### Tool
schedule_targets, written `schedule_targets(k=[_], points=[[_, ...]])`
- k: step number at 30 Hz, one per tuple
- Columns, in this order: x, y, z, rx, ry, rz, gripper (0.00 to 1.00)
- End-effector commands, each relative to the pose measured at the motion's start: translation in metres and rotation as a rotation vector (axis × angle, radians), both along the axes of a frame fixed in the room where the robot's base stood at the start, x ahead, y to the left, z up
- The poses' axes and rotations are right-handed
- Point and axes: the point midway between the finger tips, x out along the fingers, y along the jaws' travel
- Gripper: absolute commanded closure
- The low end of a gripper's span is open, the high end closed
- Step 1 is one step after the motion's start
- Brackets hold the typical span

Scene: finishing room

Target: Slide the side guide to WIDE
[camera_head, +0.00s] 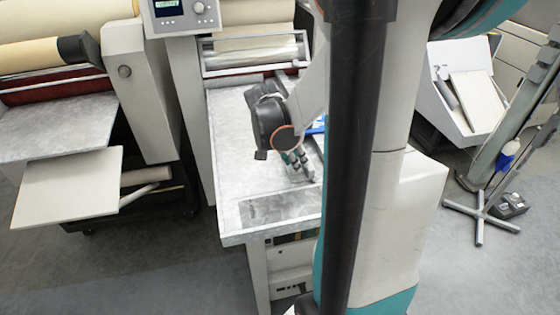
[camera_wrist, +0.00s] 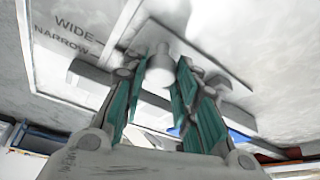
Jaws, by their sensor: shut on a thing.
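The side guide (camera_wrist: 97,82) is a grey bar with a pale knob (camera_wrist: 162,72), lying on the light feed table in the wrist view. The printed WIDE label (camera_wrist: 75,24) and the NARROW label (camera_wrist: 62,43) are at the upper left, each with a short line. The bar's left end lies close to the NARROW line, with WIDE farther off. My gripper (camera_wrist: 160,62) has its teal fingers on both sides of the knob and is shut on it. In the head view, my gripper (camera_head: 302,168) reaches down to the table; my arm hides the guide there.
The feed table (camera_head: 228,150) has bare surface left of my gripper. A roller unit (camera_head: 255,55) stands at its back, with a control panel (camera_head: 180,15) to the upper left. Something blue (camera_head: 318,124) shows beside my arm. A stand (camera_head: 480,210) is at the right.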

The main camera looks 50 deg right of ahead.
Motion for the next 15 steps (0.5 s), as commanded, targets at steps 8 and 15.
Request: schedule_targets(k=[8, 15], points=[[-0.0021, -0.0036, 0.0, 0.001, -0.001, 0.001, 1.0], [-0.0019, -0.0034, 0.0, 0.001, -0.001, 0.001, 0.53]])
